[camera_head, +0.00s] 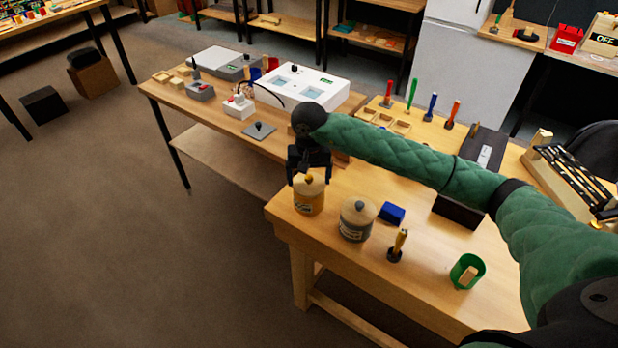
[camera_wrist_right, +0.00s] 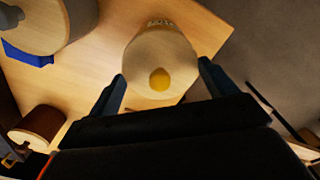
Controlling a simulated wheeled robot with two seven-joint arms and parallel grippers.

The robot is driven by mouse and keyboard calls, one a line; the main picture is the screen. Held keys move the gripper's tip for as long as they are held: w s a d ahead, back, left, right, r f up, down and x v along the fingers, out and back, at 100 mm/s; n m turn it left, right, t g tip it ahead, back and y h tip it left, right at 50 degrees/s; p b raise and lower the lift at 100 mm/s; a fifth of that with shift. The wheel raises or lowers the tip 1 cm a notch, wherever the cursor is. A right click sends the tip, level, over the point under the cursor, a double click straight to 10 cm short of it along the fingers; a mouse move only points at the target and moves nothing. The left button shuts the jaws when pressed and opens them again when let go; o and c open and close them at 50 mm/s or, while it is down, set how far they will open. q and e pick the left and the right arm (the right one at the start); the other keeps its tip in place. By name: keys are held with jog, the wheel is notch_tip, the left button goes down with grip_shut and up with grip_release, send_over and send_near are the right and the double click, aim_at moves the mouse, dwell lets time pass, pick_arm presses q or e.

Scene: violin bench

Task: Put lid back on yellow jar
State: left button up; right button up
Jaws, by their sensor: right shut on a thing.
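The yellow jar (camera_head: 308,205) stands near the left corner of the wooden bench. Its round pale wooden lid (camera_head: 313,184) with a yellow knob is at the jar's mouth; I cannot tell whether it is fully seated. My right gripper (camera_head: 309,172) points down over the jar and is shut on the lid. In the right wrist view the lid (camera_wrist_right: 160,52) lies between the two fingers (camera_wrist_right: 162,84), with the yellow knob facing the camera. The lid hides most of the jar there. My left gripper is not in view.
A grey jar (camera_head: 356,222) with a lid stands close to the right of the yellow jar. A blue block (camera_head: 391,213), a wooden-handled tool (camera_head: 399,244) and a green cup (camera_head: 459,268) are farther right. The bench edge is just left of the yellow jar.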

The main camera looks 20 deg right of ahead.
jog(key=b, duration=0.2)
jog(key=shift+f+b, duration=0.2)
jog(key=shift+b, duration=0.15)
dwell(2.4)
jog(key=o, duration=0.8)
jog(key=shift+o, duration=0.2)
jog(key=shift+r, duration=0.1)
jog(key=shift+r, duration=3.45)
grip_shut()
jog(key=shift+f+b, duration=0.9)
jog(key=shift+f, duration=0.05)
